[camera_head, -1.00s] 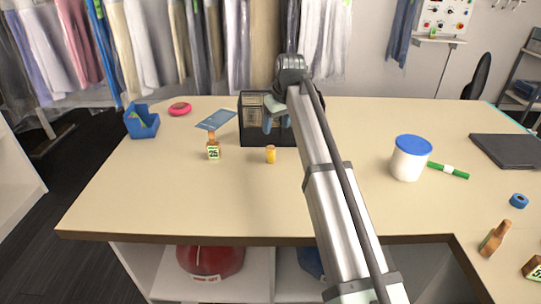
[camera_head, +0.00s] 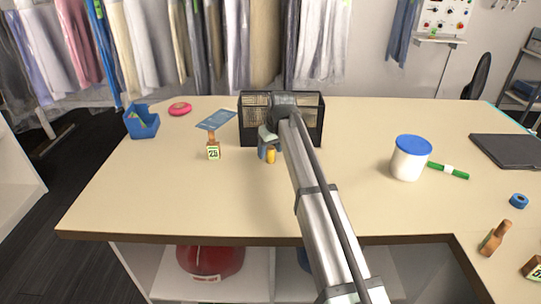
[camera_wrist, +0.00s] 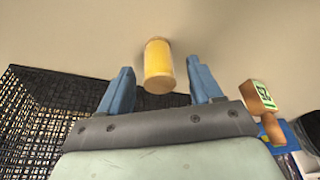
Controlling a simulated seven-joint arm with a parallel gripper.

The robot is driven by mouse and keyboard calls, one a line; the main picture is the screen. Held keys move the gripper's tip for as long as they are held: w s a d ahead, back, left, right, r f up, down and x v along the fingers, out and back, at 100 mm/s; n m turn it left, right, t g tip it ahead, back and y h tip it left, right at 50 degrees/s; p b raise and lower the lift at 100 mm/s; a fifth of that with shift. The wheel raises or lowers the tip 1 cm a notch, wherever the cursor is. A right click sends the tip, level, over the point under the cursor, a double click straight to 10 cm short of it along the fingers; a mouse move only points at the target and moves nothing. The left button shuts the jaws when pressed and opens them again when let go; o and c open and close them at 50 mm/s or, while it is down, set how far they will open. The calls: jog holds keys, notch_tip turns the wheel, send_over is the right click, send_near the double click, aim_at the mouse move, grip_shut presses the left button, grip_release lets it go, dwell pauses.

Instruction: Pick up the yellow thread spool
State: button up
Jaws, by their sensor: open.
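The yellow thread spool (camera_head: 271,157) stands on the table in front of the black mesh basket. My gripper (camera_head: 267,152) is open and empty, low beside the spool in the head view. The fingers do not appear to touch the spool. The arm hides part of the basket.
The black mesh basket (camera_head: 314,132) stands close behind my gripper. A white tub (camera_head: 408,163) with a blue lid stands to the right. The table front is clear.

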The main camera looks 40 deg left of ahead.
jog(key=shift+x, duration=0.9)
jog(key=shift+c, duration=0.2)
jog(key=c, duration=1)
jog(key=shift+r, duration=0.15)
